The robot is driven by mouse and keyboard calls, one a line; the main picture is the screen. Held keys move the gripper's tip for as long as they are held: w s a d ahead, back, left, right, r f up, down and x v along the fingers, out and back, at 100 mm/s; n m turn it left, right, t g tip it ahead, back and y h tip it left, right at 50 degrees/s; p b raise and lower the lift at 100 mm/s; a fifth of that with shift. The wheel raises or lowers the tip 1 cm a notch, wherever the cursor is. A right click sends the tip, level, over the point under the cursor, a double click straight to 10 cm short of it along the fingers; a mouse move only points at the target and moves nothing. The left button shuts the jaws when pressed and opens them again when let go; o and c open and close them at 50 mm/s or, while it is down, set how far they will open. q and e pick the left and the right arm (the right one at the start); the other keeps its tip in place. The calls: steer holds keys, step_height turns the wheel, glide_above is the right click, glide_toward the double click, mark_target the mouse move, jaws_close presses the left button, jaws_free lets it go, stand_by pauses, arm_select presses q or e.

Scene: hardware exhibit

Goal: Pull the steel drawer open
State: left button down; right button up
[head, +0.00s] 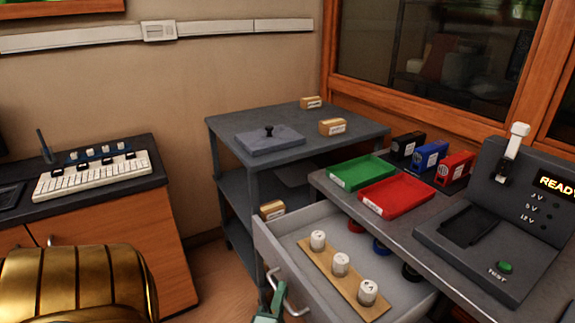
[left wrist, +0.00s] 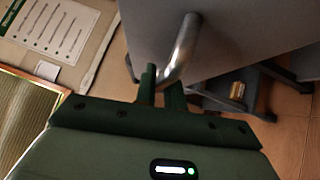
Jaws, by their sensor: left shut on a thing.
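The steel drawer (head: 268,240) stands pulled out from under the right-hand counter, its inside open to view. Its curved metal handle (head: 287,291) is on the front panel, which faces the lower left. The left gripper (head: 270,308) is at the handle, at the bottom edge of the head view. In the left wrist view the green fingers of the left gripper (left wrist: 163,82) are shut on the lower end of the handle bar (left wrist: 182,45), beside the grey drawer front (left wrist: 235,35). The right gripper is not in view.
In the drawer lie a wooden strip (head: 322,276) with three white cylinders and some dark and coloured round pieces. The counter holds a green tray (head: 361,172), a red tray (head: 396,197) and a test device (head: 480,240). A grey shelf cart (head: 350,137) stands behind the drawer.

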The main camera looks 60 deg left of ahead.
arm_select(q)
steer(key=shift+s+d+f, duration=0.1)
steer(key=shift+f, duration=0.05)
steer(key=c, duration=1.5)
jaws_free()
steer(key=p+v, duration=0.3)
steer(key=v, duration=1.3)
steer(key=shift+d, duration=0.1)
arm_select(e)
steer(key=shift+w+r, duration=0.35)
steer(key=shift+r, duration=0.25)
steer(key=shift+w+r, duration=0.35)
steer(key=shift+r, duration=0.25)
arm_select(q)
steer(key=shift+s, duration=0.1)
